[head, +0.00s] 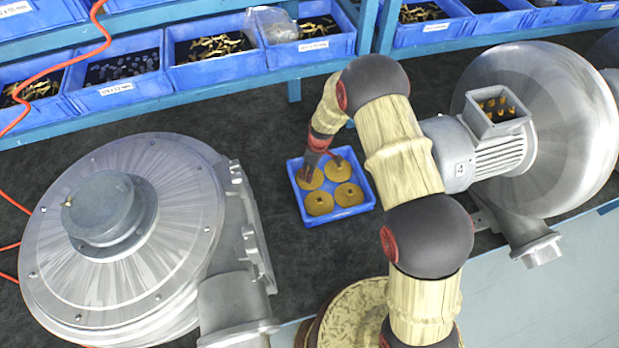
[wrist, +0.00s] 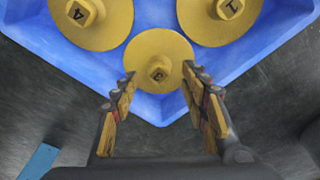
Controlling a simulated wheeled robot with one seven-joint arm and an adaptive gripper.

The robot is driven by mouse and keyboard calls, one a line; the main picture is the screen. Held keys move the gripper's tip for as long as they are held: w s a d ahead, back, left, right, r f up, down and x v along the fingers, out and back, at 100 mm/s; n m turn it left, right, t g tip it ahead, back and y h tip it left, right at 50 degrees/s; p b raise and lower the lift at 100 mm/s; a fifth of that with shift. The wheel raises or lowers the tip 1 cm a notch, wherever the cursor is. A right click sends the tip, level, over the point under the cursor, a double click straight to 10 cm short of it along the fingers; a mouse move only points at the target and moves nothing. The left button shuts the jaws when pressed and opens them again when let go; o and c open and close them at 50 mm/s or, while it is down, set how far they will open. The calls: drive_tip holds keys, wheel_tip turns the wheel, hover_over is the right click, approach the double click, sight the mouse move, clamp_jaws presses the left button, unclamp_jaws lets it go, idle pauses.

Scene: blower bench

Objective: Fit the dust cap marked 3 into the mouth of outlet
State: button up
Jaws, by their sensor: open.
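A blue tray (head: 343,217) on the dark bench holds several round yellow dust caps, each with a raised square knob. In the wrist view, one cap (wrist: 160,58) lies in the tray's near corner with its knob between my fingertips; its mark is too small to read surely. The cap marked 4 (wrist: 98,30) is at upper left and the cap marked 1 (wrist: 222,28) at upper right. My gripper (wrist: 158,82) is open, its fingers on either side of the knob, gripping nothing. In the head view my gripper (head: 320,166) is over the tray's far side.
A large metal blower (head: 150,240) stands left, its outlet (head: 238,312) at the bottom edge. Another blower (head: 560,130) stands right, with a motor marked 4 and an outlet (head: 534,247) near the bench edge. Blue parts bins (head: 215,75) line the back. Bare bench surrounds the tray.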

sight(318, 179)
drive_tip(key=shift+w+a+f, duration=0.1)
drive_tip(key=shift+w+f, duration=0.05)
drive_tip(key=shift+f, duration=1.3)
drive_tip(key=shift+c, duration=1.3)
clamp_jaws()
